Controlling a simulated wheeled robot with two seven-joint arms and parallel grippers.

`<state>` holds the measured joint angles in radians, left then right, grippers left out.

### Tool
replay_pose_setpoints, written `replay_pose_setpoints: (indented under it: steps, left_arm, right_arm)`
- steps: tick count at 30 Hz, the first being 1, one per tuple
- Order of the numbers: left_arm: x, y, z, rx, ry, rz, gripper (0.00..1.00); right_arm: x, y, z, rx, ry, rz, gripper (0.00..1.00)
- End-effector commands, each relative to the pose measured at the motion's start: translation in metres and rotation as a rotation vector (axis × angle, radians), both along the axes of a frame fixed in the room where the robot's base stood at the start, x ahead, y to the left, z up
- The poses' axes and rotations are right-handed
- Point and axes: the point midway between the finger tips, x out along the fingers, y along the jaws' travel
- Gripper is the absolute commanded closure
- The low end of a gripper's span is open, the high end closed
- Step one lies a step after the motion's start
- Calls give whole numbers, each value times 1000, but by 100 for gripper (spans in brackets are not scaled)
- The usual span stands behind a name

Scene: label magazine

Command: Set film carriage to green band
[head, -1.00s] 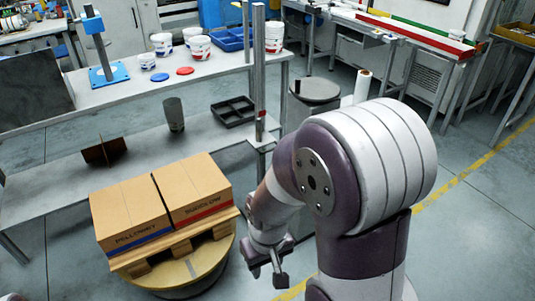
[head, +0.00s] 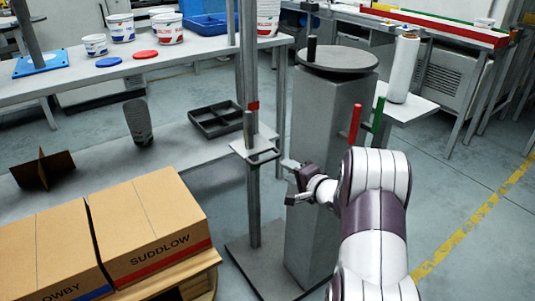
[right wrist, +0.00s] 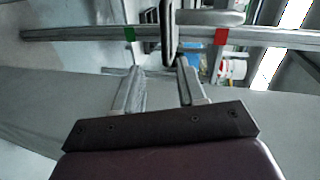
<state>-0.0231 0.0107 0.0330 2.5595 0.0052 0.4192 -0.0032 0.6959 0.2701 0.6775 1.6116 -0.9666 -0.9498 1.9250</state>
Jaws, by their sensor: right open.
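The film carriage (head: 255,151) is a grey plate with a small upright pin on a vertical metal mast (head: 251,215). It sits a little below the mast's red band (head: 252,106). In the right wrist view the mast (right wrist: 75,34) runs sideways, with the green band (right wrist: 129,34) left of the carriage and the red band (right wrist: 220,36) right of it. The carriage (right wrist: 169,25) is between the bands. My right gripper (head: 290,182) is open and empty, right of and slightly below the carriage. Its fingers (right wrist: 158,88) point toward the carriage, apart from it as far as I can tell. My left gripper is out of view.
A grey pedestal (head: 318,170) with a round top stands close behind my right gripper. Cartons (head: 150,225) on a pallet stand at lower left. A bench (head: 170,65) with tubs is behind. A white film roll (head: 403,68) stands at right.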

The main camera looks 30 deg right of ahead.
Motion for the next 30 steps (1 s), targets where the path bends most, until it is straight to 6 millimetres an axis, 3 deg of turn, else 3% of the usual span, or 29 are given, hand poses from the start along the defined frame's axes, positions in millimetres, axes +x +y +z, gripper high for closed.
replay_pose_setpoints:
  steps: [7,15,21,30]
  left_arm:
    - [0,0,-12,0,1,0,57]
    - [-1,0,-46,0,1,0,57]
    - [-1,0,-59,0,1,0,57]
    - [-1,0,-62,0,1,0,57]
  right_arm:
    - [16,6,-3,128,-17,-10,60]
    - [80,11,-20,125,-17,-10,60]
    - [113,13,-23,124,-16,-11,60]
    - [125,14,-22,126,-15,-13,60]
